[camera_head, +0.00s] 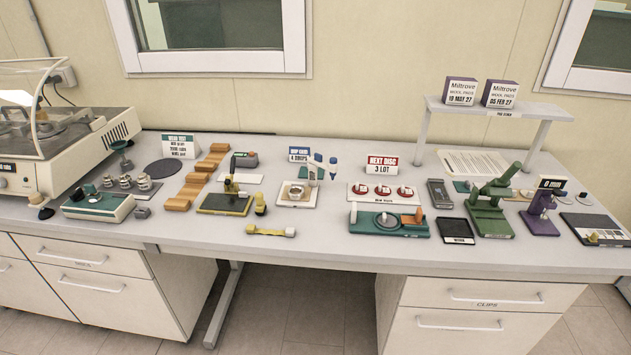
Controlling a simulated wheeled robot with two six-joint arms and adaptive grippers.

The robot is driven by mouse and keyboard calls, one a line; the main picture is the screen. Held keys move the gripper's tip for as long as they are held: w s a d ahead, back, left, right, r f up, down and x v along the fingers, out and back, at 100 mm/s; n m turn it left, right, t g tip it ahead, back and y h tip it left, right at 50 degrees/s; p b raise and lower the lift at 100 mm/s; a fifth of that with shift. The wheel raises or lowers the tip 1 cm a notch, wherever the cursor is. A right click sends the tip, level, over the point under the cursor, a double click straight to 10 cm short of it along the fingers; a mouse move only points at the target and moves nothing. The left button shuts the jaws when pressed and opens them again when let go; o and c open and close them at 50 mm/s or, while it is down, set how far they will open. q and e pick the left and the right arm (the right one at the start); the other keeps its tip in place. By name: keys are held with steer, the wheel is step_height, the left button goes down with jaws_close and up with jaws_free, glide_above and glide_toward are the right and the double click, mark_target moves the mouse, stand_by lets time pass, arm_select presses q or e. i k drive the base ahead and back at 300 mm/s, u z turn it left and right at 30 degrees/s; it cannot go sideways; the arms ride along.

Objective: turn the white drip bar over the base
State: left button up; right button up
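Near the bench middle, a small white base (283,201) carries a round, tan-rimmed dish (296,192). A white upright part with blue on top (316,167) stands just behind its right side, and a white and blue bottle-like piece (333,168) is beside it. At this size I cannot tell which part is the white drip bar, or whether it is over the base. To the right, a teal base (366,226) has a short white upright (353,213) at its left and an orange block at its right. Neither gripper is in view.
A "4 drops" sign (299,155) stands behind the white base. A white tray with red-and-white discs (382,191) is behind the teal base. Green and purple presses (489,213) stand at right, wooden steps at left.

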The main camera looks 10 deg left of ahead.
mark_target(317, 160)
steer(key=u, duration=0.35)
steer(key=k, duration=0.25)
steer(key=z, duration=1.7)
steer(key=i, duration=1.45)
steer(key=u, duration=0.5)
